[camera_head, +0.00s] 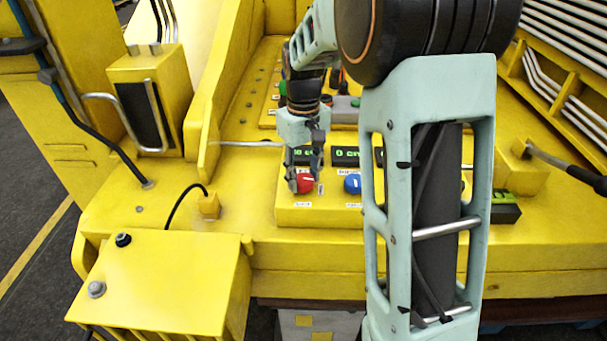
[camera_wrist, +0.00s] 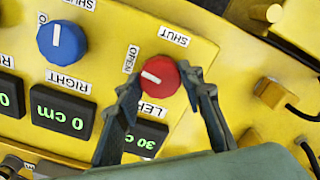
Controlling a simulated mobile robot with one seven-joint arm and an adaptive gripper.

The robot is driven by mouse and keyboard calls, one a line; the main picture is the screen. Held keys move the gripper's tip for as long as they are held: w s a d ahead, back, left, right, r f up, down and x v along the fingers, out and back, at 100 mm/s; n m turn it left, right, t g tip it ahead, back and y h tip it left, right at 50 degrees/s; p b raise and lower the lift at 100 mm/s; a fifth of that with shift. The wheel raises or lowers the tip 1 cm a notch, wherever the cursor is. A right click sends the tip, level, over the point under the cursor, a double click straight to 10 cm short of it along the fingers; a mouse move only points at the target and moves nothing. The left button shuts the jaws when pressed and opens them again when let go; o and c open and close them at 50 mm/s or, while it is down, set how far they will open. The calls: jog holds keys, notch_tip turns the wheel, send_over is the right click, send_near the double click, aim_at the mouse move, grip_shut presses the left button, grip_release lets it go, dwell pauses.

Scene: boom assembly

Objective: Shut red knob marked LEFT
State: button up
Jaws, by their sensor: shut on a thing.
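The red knob (camera_wrist: 159,76) is on the yellow panel (camera_wrist: 218,38). Its white mark points left in the wrist view, toward the OPEN label (camera_wrist: 130,60). The SHUT label (camera_wrist: 174,37) lies above the knob in that view. The LEFT label (camera_wrist: 152,111) and a display (camera_wrist: 146,138) reading 30 cm lie below it, partly covered by a finger. My gripper (camera_wrist: 162,80) is shut on the red knob, one finger on each side. In the head view the knob (camera_head: 304,184) sits between my fingertips, near the panel's left front corner.
A blue knob (camera_wrist: 62,42) stands beside the red one, with a RIGHT label and a display (camera_wrist: 63,110) reading 0 cm. In the head view my arm hides the panel right of the blue knob (camera_head: 352,184). A yellow box (camera_head: 160,280) with cables stands at the front left.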

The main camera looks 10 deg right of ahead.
aim_at(304, 179)
jog(key=m, duration=0.4)
jog(key=shift+m+p, duration=0.3)
jog(key=m, duration=0.3)
jog(key=shift+m+p, duration=0.3)
jog(key=m, duration=0.4)
jog(key=shift+r+p, duration=0.1)
jog(key=shift+p, duration=0.3)
jog(key=shift+m+p, duration=0.4)
jog(key=shift+m, duration=1.6)
jog(key=o, duration=1.2)
jog(key=shift+c, duration=0.2)
notch_tip(304, 179, up, 12)
